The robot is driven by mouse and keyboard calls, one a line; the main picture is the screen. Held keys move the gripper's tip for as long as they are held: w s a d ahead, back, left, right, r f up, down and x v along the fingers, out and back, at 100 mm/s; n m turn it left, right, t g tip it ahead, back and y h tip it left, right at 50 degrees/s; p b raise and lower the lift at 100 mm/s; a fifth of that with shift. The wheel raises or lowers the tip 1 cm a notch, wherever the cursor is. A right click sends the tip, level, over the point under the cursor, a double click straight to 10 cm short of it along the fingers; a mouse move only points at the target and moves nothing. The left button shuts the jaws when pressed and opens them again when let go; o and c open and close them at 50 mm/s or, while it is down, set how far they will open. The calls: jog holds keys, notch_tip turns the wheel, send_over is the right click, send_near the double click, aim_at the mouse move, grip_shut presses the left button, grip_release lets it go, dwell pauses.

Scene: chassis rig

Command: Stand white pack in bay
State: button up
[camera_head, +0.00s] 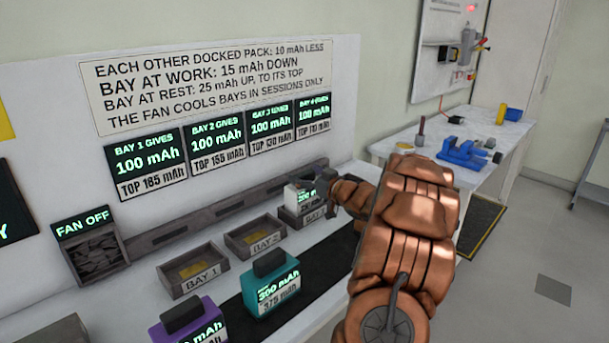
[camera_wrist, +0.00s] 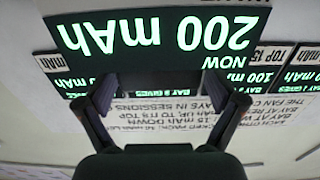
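The white pack (camera_head: 293,195) stands upright at the third bay (camera_head: 301,219), with a lit display reading 200 mAh. It appears to sit in that bay, though I cannot see its base clearly. My gripper (camera_head: 325,184) is at its top, coming from the right. In the wrist view the pack's display (camera_wrist: 150,42) fills the top, upside down. The fingers of my gripper (camera_wrist: 170,88) lie against both ends of a dark handle, with no gap visible. Bay 1 (camera_head: 196,275) and Bay 2 (camera_head: 258,240) are empty. A fourth bay is hidden behind my arm.
A teal pack (camera_head: 270,287) and a purple pack (camera_head: 186,324) stand in front of the bays. A fan box (camera_head: 96,258) reading FAN OFF is at left. A panel of signs (camera_head: 215,75) rises behind. A side bench (camera_head: 485,140) holds blue tools.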

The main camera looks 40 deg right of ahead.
dwell(0.3)
jog(key=shift+r, duration=0.15)
jog(key=s+b, duration=0.1)
jog(key=s, duration=1.1)
jog(key=shift+a, duration=0.1)
dwell(0.3)
